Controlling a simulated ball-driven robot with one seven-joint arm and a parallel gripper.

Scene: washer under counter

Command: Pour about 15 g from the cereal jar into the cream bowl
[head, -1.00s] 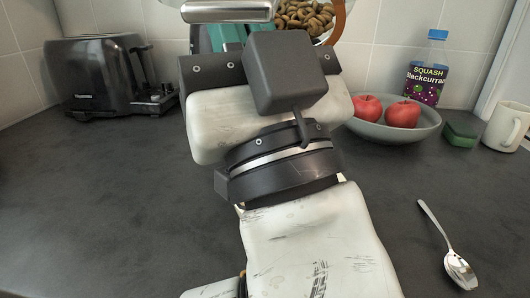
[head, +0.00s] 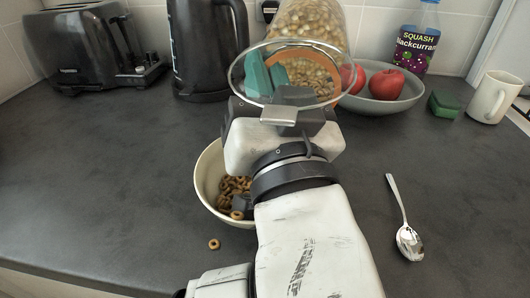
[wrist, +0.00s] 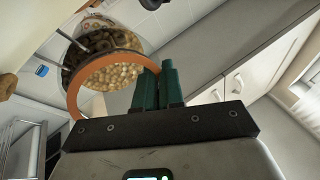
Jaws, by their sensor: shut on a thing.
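The clear cereal jar (head: 312,28) is full of pale cereal pieces, with an orange seal at its mouth and a glass lid (head: 240,72) swung open on a metal clip. My gripper (head: 267,76) has teal fingers and is shut on the jar near its rim. In the wrist view the fingers (wrist: 158,86) are beside the orange ring (wrist: 72,92) of the jar. The jar's exact tilt is hard to tell. The cream bowl (head: 203,170) stands on the counter, left of my wrist, holding brown cereal rings. My arm hides its right side.
One cereal ring (head: 214,244) lies on the counter before the bowl. A kettle (head: 205,45) and toaster (head: 88,50) stand behind left. A grey bowl of apples (head: 385,105), squash bottle (head: 416,40), green sponge (head: 444,104), mug (head: 493,97) and spoon (head: 402,220) are right. The left counter is clear.

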